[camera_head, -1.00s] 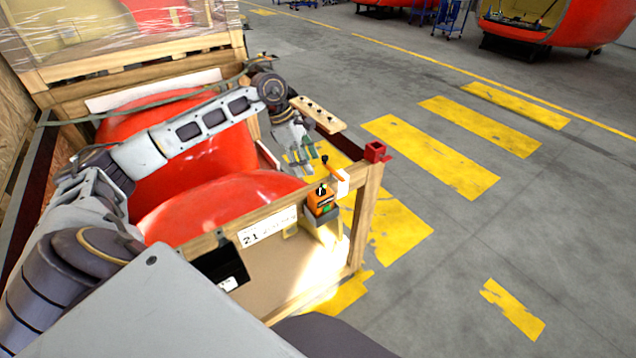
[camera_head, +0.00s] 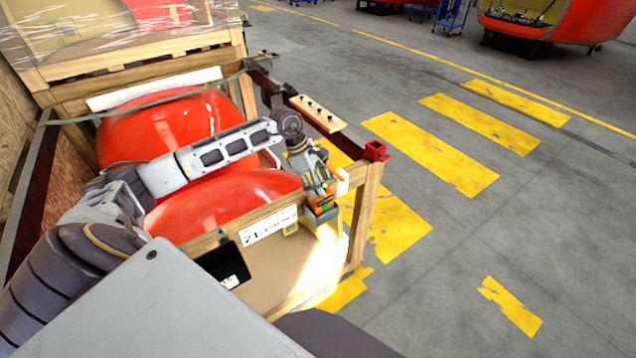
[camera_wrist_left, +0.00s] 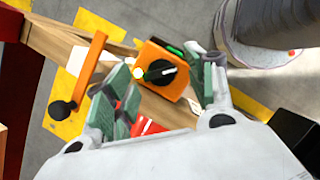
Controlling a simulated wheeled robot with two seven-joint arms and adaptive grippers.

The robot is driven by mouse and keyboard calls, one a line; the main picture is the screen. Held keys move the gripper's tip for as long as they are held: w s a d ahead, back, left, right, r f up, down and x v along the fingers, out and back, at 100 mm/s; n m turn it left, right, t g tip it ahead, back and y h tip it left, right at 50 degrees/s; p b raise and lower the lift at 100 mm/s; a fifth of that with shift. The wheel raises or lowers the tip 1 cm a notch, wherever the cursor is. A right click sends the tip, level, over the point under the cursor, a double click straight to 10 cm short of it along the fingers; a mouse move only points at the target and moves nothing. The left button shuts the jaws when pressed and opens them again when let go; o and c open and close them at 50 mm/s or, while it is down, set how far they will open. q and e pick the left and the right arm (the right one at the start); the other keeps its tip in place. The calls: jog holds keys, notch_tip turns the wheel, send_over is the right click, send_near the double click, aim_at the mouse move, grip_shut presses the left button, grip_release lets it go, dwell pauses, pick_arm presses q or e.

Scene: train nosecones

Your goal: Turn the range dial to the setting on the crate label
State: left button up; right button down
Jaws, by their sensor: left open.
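The range dial is a black knob (camera_wrist_left: 160,72) on an orange box (camera_wrist_left: 151,55) with a green display strip. The box (camera_head: 323,201) sits on the front rail of the wooden crate, near its right corner. My left gripper (camera_wrist_left: 167,85) is open, its green-padded fingers on either side of the knob in the wrist view. I cannot tell if the fingers touch it. In the head view the left gripper (camera_head: 322,186) is at the box and partly covers it. The white crate label (camera_head: 268,226) on the front rail reads "21"; its smaller writing is unreadable. My right gripper is not in view.
An orange lever with a black ball end (camera_wrist_left: 62,110) stands beside the box. Red nosecones (camera_head: 225,195) lie inside the crate behind the rail. A black holder (camera_head: 224,262) hangs on the crate front. The striped floor to the right is clear.

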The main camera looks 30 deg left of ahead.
pick_arm(q)
jog(key=shift+c, duration=0.3)
jog(key=c, duration=1)
jog(key=shift+o, duration=0.2)
jog(key=shift+n+t+b, duration=0.3)
jog(key=shift+n+b, duration=0.15)
jog(key=shift+n, duration=0.25)
